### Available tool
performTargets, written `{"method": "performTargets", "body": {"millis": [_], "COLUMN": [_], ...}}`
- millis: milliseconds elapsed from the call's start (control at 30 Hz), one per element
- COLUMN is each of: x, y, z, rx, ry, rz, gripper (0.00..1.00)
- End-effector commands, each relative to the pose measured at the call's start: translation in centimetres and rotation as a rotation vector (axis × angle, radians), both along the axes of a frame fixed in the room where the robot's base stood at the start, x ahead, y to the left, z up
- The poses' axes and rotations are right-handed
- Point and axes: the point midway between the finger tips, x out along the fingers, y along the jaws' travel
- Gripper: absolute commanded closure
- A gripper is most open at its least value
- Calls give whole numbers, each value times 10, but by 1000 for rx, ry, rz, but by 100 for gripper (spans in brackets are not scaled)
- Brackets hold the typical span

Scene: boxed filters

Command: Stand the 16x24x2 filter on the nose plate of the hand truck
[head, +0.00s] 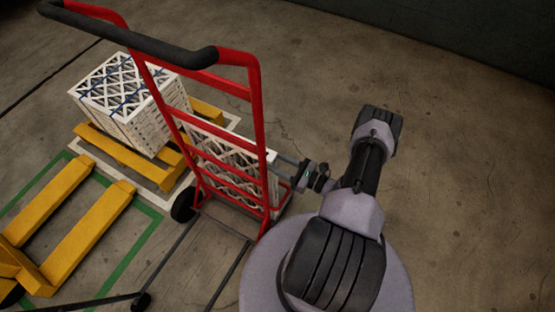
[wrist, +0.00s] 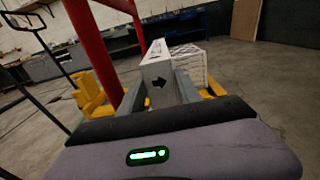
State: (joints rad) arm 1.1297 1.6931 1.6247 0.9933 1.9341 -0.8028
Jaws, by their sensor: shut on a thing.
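The filter (head: 238,162) is a white-framed panel with a lattice face, upright on its edge just behind the red frame of the hand truck (head: 256,115). My gripper (head: 281,169) is shut on its right end. In the wrist view the white end of the filter (wrist: 157,72), with a black arrow on it, sits between my gripper's two grey fingers (wrist: 168,92). The red frame also rises at the left of the wrist view (wrist: 97,50). The nose plate is hidden in both views, and I cannot tell whether the filter's lower edge touches it.
A stack of white filters (head: 130,95) stands on a yellow pallet (head: 128,152) behind the truck at left. Yellow forks (head: 50,207) lie at the left, with green floor lines around. The concrete floor (head: 440,150) to the right is clear.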

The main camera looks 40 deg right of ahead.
Motion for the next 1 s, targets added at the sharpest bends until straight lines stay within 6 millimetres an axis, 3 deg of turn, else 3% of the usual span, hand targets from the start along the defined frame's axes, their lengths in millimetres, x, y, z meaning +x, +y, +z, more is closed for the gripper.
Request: {"method": "performTargets", "body": {"millis": [167, 200, 300, 767, 867, 1000], "x": [0, 0, 0, -2, -14, -48], "y": [0, 0, 0, -2, -7, -22], "z": [0, 0, 0, 1, 2, 3], "rx": [0, 0, 0, 0, -1, -1], "ry": [0, 0, 0, 0, 0, 0], "rz": [0, 0, 0, -1, -5, -8], "gripper": [100, 54, 34, 34, 34, 34]}}
